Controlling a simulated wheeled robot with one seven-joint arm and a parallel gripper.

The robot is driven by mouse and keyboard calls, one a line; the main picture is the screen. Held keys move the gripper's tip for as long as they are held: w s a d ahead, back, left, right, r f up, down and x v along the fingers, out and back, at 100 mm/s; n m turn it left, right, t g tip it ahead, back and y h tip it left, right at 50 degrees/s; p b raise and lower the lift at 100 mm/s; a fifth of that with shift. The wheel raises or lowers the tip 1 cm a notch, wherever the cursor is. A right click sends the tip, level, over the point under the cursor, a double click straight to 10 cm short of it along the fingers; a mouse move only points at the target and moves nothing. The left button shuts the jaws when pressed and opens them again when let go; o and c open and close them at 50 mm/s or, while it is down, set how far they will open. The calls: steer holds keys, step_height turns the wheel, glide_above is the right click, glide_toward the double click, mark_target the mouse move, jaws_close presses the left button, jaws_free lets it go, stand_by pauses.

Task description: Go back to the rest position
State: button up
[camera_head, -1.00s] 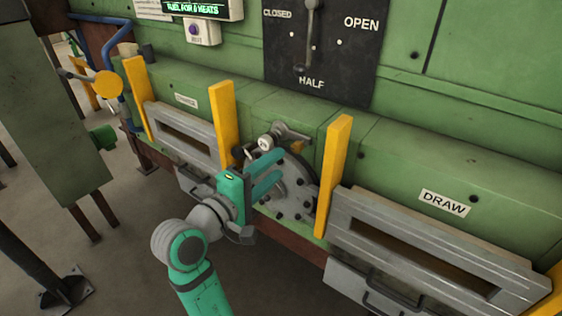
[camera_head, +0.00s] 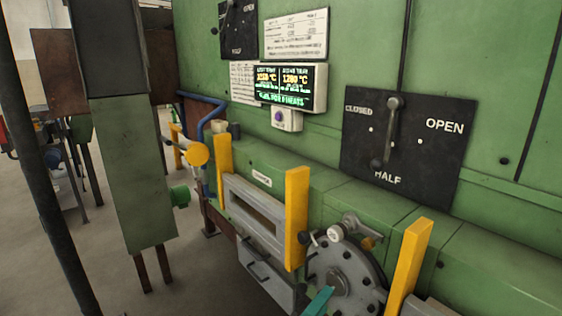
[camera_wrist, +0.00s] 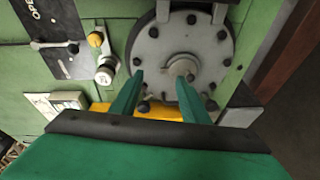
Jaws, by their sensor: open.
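My gripper (camera_wrist: 165,97) shows in the wrist view with its two green fingers spread apart and nothing between them. It faces a round grey bolted flange (camera_wrist: 170,50) with a central hub, which lies beyond the fingertips. In the head view only a green finger end (camera_head: 319,301) shows at the bottom edge, in front of the same flange (camera_head: 335,265). The rest of my arm is out of that view. I cannot tell whether the fingers touch the flange.
Yellow posts (camera_head: 296,218) stand on both sides of the flange. A valve with a knob (camera_head: 337,232) sits above it. A lever panel (camera_head: 410,145) and a display (camera_head: 290,87) are on the green wall. A green cabinet (camera_head: 130,170) stands left, with open floor beside it.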

steer(key=s+a+f+t+y, duration=0.1)
steer(key=s+a+f+y, duration=0.3)
steer(key=s+f, duration=0.5)
steer(key=s+a+f+y, duration=0.4)
steer(key=s+f, duration=0.2)
steer(key=f, duration=0.5)
steer(key=s+a+m+y, duration=0.1)
steer(key=s+m, duration=0.8)
steer(key=s, duration=1.4)
steer(key=shift+s+a+y, duration=0.25)
steer(key=shift+s+y, duration=0.1)
steer(key=shift+y, duration=0.25)
